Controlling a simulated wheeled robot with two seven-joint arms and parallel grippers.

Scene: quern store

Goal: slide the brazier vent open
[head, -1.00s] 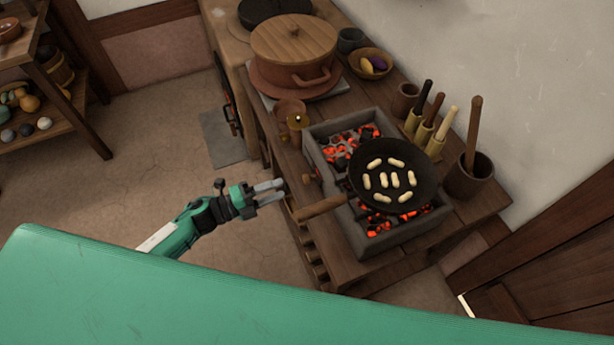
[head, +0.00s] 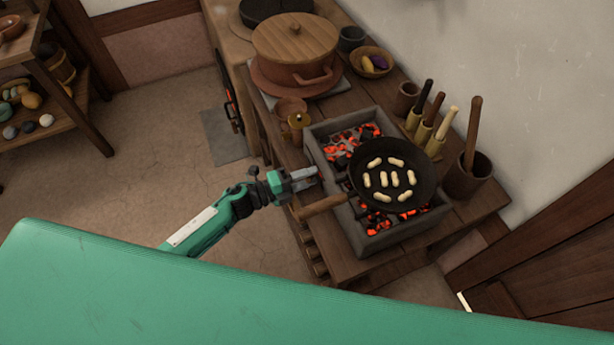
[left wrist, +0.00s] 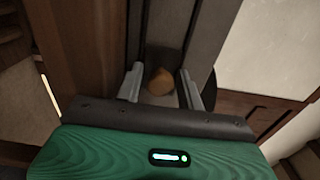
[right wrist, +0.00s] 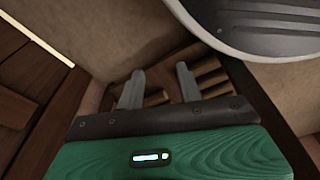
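The brazier (head: 370,243) is a grey stone box of glowing coals on the wooden bench. My left gripper (head: 314,175) is at its near-left side, above the pan's wooden handle (head: 322,207). In the left wrist view, a small rounded wooden knob (left wrist: 160,82) on the brazier side sits between the two fingers of the left gripper (left wrist: 160,72). The fingers are open, with a gap on both sides of the knob. In the head view the gripper hides the knob. My right gripper (right wrist: 160,72) shows only in the right wrist view, open and empty.
A black pan (head: 415,192) with several pale pieces sits on the brazier, its handle overhanging close to my left gripper. Utensil holders (head: 468,176) line the wall side.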

